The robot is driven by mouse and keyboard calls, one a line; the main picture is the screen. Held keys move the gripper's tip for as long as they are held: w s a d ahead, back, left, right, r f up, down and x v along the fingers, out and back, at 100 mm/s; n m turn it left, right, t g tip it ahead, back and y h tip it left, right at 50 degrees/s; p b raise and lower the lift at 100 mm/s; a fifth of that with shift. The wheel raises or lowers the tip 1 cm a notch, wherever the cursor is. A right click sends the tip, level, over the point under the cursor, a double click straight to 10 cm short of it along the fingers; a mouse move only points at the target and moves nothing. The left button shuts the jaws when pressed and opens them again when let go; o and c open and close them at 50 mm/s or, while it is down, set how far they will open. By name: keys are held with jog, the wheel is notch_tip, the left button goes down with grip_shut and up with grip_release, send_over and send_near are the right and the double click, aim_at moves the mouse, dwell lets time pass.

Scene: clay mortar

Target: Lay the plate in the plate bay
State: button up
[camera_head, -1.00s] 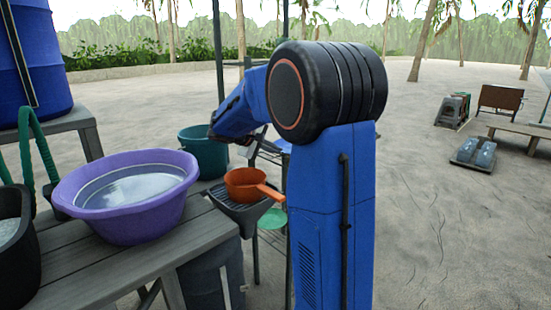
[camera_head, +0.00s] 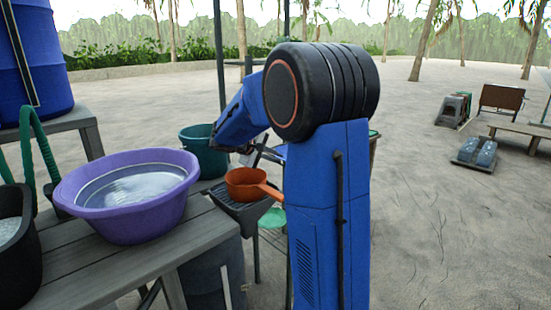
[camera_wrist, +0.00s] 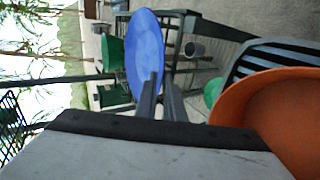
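In the wrist view, a round blue plate (camera_wrist: 145,48) stands tilted on edge, seen obliquely. My gripper (camera_wrist: 160,98) has its two dark fingers at the plate's lower right rim, and they look shut on it. In the head view my gripper is mostly hidden by my arm, near the orange pan. I cannot tell for sure which part is the plate bay.
An orange pan (camera_head: 246,184) sits on a dark ribbed drainer (camera_head: 236,208), close to my gripper; the pan (camera_wrist: 275,115) fills the wrist view's lower right. A purple basin (camera_head: 128,195) stands on the grey bench. A teal bucket (camera_head: 203,150) is behind. A green disc (camera_head: 272,219) is lower down.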

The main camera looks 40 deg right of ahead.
jog(key=w+v, duration=0.1)
jog(key=v, duration=1.1)
jog(key=shift+s, duration=0.5)
jog(key=s+a+f+t+y, duration=0.1)
jog(key=s+a+f+y, duration=0.3)
jog(key=s+a, duration=0.3)
jog(key=s+a+f+t+y, duration=0.1)
jog(key=s+a+f+y, duration=0.3)
jog(key=s, duration=1.1)
jog(key=s+a+f+m+t+y, duration=0.1)
jog(key=s+a+f+y, duration=0.2)
jog(key=s+a, duration=0.7)
notch_tip(320, 180, down, 2)
jog(key=shift+s+a+f+t+y, duration=0.1)
jog(key=shift+s+a+t+y, duration=0.3)
jog(key=shift+s, duration=0.2)
